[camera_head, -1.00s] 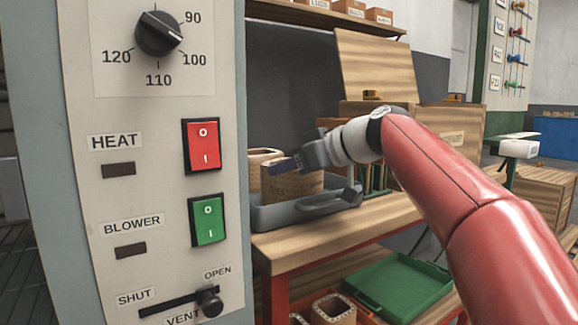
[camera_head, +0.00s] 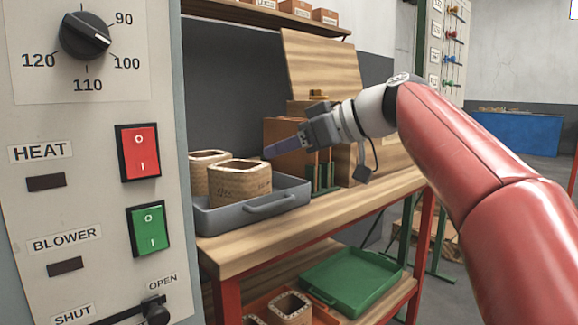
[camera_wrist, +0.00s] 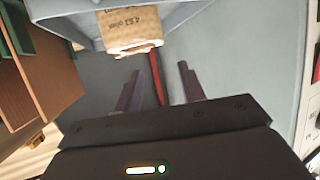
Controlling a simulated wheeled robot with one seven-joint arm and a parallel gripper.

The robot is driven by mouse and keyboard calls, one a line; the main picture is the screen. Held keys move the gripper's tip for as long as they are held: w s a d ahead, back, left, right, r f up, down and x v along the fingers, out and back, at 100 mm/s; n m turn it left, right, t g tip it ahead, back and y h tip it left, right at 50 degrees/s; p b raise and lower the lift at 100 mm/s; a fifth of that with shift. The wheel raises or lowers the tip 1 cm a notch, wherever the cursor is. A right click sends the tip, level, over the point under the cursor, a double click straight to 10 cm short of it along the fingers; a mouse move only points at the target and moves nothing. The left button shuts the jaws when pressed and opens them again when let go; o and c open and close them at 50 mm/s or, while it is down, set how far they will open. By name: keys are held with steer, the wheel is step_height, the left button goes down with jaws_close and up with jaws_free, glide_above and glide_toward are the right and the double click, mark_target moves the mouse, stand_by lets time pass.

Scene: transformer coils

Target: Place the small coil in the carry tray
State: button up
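Two tan wound coils stand upright in a grey tray with a side handle (camera_head: 215,222) on the wooden bench. The front coil (camera_head: 238,184) is nearer my gripper; the rear coil (camera_head: 199,180) is partly hidden behind it. I cannot tell for sure which is the small one. My gripper (camera_head: 272,150) is above and right of the front coil, apart from it. In the wrist view its two dark fingers (camera_wrist: 158,88) are spread with nothing between them. A labelled coil (camera_wrist: 128,25) shows ahead of the fingers, with the tray (camera_wrist: 72,18) around it.
A control panel (camera_head: 95,150) with switches fills the left. A green tray (camera_head: 350,278) and small square coils (camera_head: 290,308) lie on the lower shelf. Wooden boxes and a green rack (camera_head: 323,178) stand behind my gripper. The bench front, right of the grey tray, is clear.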

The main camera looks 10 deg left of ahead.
steer(key=shift+d, duration=0.15)
steer(key=s+d+f+m+h, duration=0.4)
steer(key=s+d+f, duration=0.3)
steer(key=f, duration=0.4)
steer(key=s+d+f+m+t+h, duration=0.1)
steer(key=s+d+f+m+h, duration=0.3)
steer(key=s+d+f, duration=0.4)
steer(key=s+d+f+m+h, duration=0.4)
steer(key=s+f, duration=0.5)
steer(key=f, duration=0.7)
steer(key=d+m, duration=0.2)
steer(key=d, duration=0.1)
steer(key=shift+d+h, duration=0.4)
step_height(320, 180, up, 10)
steer(key=p, duration=0.9)
steer(key=shift+f+p, duration=0.25)
steer(key=shift+p, duration=0.15)
steer(key=shift+a, duration=0.1)
